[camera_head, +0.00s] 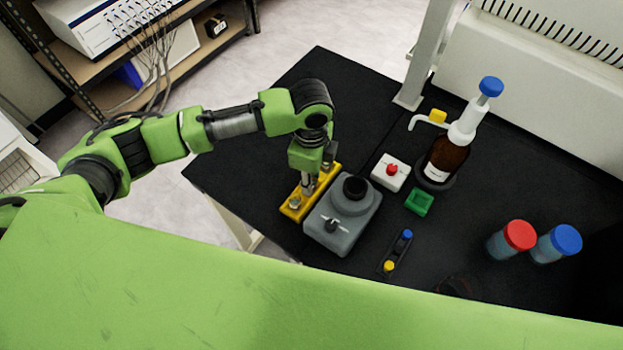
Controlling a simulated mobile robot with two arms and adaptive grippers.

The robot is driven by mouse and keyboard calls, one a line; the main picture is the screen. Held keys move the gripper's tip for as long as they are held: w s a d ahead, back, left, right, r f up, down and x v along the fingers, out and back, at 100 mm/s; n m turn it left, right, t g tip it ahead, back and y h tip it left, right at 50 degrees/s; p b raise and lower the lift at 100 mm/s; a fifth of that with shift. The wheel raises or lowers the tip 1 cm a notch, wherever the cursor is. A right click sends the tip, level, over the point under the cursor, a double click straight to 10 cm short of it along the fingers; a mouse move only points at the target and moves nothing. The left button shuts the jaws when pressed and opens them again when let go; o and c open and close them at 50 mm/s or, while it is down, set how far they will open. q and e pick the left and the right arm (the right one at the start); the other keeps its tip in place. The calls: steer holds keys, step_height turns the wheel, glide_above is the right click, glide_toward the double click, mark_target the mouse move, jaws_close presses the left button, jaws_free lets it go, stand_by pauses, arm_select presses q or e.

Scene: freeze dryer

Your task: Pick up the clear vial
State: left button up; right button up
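My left gripper (309,182) points down over a yellow rack (325,182) near the left part of the black table. Its fingers reach down to the rack, but they are small here and partly hidden by the wrist. I cannot tell whether they are open or shut. A small pale object (295,203) stands in the near end of the rack and may be a vial. I cannot make out a clear vial for certain. My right gripper is not recognisable in this view.
A grey device with a black top (342,222) stands close right of the rack. Beyond are a white box with a red knob (391,170), a green holder (419,202) and a brown dispenser bottle (446,160). Red-capped (519,236) and blue-capped (565,240) containers stand at right.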

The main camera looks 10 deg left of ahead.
arm_select(q)
steer(key=c, duration=0.7)
